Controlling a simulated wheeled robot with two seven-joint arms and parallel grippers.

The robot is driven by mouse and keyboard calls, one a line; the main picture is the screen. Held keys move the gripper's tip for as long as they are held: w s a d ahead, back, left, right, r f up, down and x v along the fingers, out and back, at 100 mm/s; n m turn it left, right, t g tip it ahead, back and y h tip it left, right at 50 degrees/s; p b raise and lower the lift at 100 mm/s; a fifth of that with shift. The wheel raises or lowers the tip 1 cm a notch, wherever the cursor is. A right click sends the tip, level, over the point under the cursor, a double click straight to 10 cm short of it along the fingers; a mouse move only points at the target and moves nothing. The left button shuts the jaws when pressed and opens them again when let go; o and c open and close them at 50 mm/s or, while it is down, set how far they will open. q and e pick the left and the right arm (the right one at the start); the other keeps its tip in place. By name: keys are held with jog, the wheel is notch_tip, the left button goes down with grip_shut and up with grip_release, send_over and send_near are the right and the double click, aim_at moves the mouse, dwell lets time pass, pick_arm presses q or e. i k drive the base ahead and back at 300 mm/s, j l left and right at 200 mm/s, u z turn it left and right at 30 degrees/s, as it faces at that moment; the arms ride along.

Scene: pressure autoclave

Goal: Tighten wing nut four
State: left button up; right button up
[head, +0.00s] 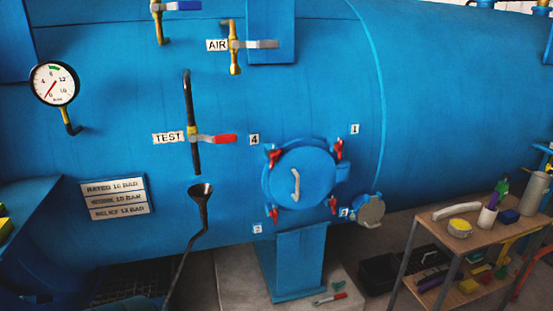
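A round blue hatch cover (315,178) with a pale handle (296,185) sits on the side of the big blue vessel, and it looks closed. Red wing nuts stand around its rim. Wing nut four (274,157) is at the upper left, just below and right of the label 4 (254,139). Another wing nut (338,150) is at the upper right near the label 1 (355,129). Two more are at the lower left (273,216) and lower right (333,205). How tight any of them is cannot be told. Neither gripper shows.
A red-handled TEST valve (220,139) and a black funnel (200,192) are left of the hatch. A grey round fitting (370,211) is at its lower right. A blue pedestal (297,263) stands below. A cart (478,238) with tools and containers is at right.

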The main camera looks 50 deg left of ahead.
aim_at(274, 156)
jog(key=u, duration=1.6)
